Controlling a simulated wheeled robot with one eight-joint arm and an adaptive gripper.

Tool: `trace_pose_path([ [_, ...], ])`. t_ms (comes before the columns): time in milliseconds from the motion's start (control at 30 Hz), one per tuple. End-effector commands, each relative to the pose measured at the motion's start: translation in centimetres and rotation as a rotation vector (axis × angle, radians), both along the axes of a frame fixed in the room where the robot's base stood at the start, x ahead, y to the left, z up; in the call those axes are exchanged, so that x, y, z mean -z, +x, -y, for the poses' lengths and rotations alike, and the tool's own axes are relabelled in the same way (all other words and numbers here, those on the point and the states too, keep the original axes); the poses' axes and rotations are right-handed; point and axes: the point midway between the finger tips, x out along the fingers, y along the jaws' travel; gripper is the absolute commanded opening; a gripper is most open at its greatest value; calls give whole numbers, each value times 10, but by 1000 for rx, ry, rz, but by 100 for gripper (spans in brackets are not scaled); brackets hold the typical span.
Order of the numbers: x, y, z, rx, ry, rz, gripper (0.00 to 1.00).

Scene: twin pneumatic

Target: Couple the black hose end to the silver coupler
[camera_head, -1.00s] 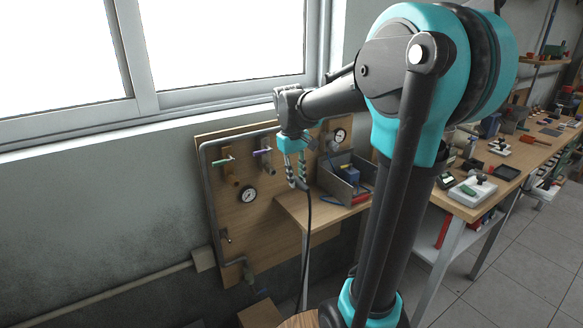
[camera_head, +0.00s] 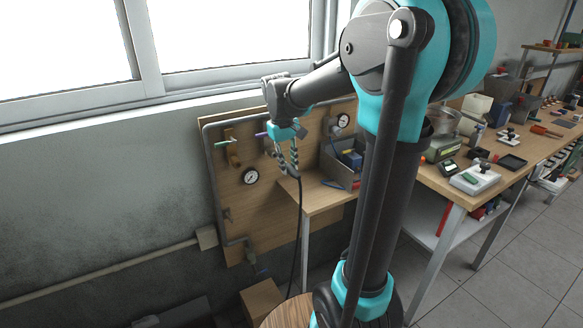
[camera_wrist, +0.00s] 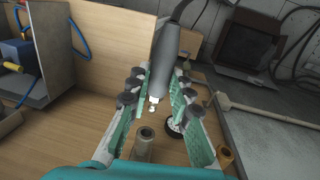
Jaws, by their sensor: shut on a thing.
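My gripper (camera_wrist: 160,105) is shut on the black hose end (camera_wrist: 172,58), a thick grey-black sleeve with a pale tip. The tip points toward the silver coupler (camera_wrist: 145,138), a dull metal cylinder with a dark round opening, low in the wrist view. A gap shows between tip and coupler; they are apart. In the head view my gripper (camera_head: 287,158) is in front of the wooden board (camera_head: 285,215), and the black hose (camera_head: 298,230) hangs down from it. The silver coupler cannot be made out clearly in the head view.
A brass-coloured fitting (camera_wrist: 226,155) and a round gauge (camera_wrist: 174,127) lie close to my fingers. An open grey bin (camera_head: 342,160) stands on the small table right of my gripper.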

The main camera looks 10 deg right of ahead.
Motion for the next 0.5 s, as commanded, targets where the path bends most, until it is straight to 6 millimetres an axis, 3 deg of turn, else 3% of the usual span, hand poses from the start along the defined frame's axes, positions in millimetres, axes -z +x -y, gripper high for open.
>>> trace_pose_path([
  [200,0,18,-6,0,0,0,0],
  [500,0,30,-10,0,0,0,0],
])
